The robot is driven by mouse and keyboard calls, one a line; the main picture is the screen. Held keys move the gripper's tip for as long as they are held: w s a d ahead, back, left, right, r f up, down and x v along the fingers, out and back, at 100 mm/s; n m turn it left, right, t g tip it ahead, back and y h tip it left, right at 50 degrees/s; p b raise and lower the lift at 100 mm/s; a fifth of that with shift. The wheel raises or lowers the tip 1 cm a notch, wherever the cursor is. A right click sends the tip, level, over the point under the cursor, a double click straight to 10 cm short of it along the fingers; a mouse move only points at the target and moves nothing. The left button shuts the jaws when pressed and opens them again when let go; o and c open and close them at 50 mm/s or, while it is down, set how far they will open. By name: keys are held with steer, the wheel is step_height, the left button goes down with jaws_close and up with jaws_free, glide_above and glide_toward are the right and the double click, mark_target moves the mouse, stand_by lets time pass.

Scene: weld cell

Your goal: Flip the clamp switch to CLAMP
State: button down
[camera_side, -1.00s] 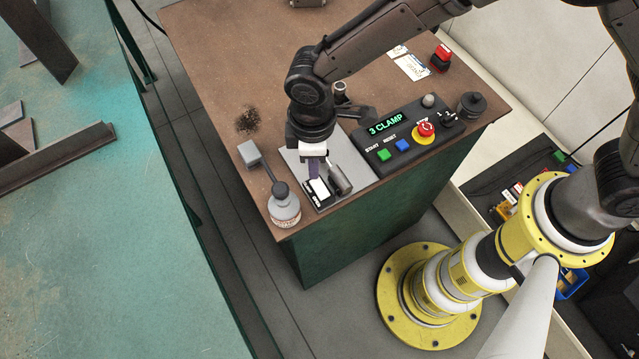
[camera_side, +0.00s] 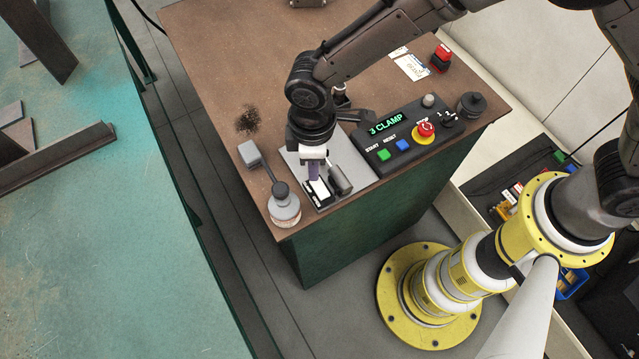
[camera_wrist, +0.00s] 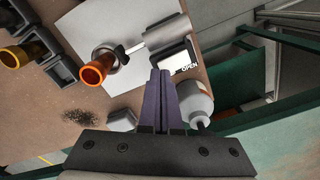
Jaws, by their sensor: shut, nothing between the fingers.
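The clamp switch (camera_side: 320,189) is a white rocker in a black frame at the bench's front edge, left of the control panel. In the wrist view the white rocker (camera_wrist: 182,62) shows the word OPEN at its near edge. My gripper (camera_side: 314,176) points down at the far end of the rocker, with its purple fingers together and empty. In the wrist view the fingertips (camera_wrist: 162,72) overlap the rocker's left edge; I cannot tell whether they touch it. They hide part of the switch, and no CLAMP label is readable on it.
The control panel (camera_side: 413,134) displays "3 CLAMP" and has green, blue and red buttons. A grey cylinder (camera_side: 340,180) lies close right of the switch. The bench's left rear is mostly clear.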

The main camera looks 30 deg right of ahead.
steer(key=shift+f, duration=0.6)
stand_by(0.3)
steer(key=shift+r, duration=0.1)
step_height(320, 180, up, 7)
stand_by(0.8)
